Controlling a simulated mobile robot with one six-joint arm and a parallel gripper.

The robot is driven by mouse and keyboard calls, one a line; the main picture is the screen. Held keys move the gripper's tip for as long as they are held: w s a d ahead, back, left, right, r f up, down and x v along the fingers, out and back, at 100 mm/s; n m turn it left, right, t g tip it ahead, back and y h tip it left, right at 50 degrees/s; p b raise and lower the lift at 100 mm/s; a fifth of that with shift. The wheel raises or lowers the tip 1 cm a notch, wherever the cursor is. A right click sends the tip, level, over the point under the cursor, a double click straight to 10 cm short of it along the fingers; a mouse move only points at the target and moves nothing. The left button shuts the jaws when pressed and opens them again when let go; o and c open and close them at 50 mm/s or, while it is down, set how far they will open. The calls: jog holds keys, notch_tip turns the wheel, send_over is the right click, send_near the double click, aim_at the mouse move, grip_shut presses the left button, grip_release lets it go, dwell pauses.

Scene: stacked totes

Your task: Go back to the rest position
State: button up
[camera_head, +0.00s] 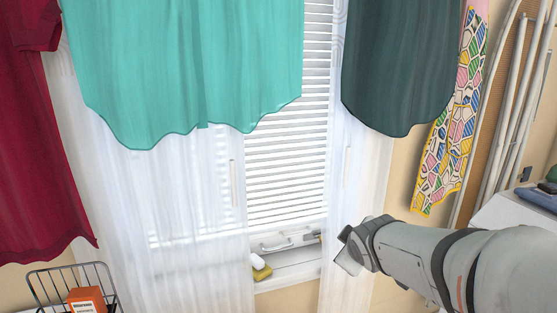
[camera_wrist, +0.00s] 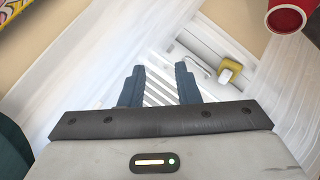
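My gripper (camera_wrist: 160,78) shows two dark blue fingers standing apart in the wrist view, with nothing between them. Past the fingers are white slats and a white window frame. In the head view my arm comes in from the lower right, and its end (camera_head: 350,248) is in front of the window's lower right side. The fingers cannot be made out clearly there.
A teal garment (camera_head: 190,65) and a dark green one (camera_head: 398,70) hang above. A red garment (camera_head: 35,150) hangs left, above a wire basket (camera_head: 72,270) with an orange box (camera_head: 87,299). A yellow item (camera_head: 262,273) lies on the sill. A red cup (camera_wrist: 286,17) shows in the wrist view.

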jog(key=s+r+m+g+p, duration=0.2)
jog(key=s+r+m+p, duration=0.1)
jog(key=s, duration=0.3)
jog(key=s+a+r+m+g+p, duration=0.1)
jog(key=s+r+m+g+p, duration=0.2)
jog(key=s+p, duration=0.3)
jog(key=s+r+m+g+p, duration=0.2)
jog(key=s+r+m+p, duration=0.1)
jog(key=s, duration=0.4)
jog(key=shift+s+a+r+m+y+p, duration=0.3)
jog(key=shift+s+r+y+p, duration=0.15)
jog(key=shift+p, duration=0.65)
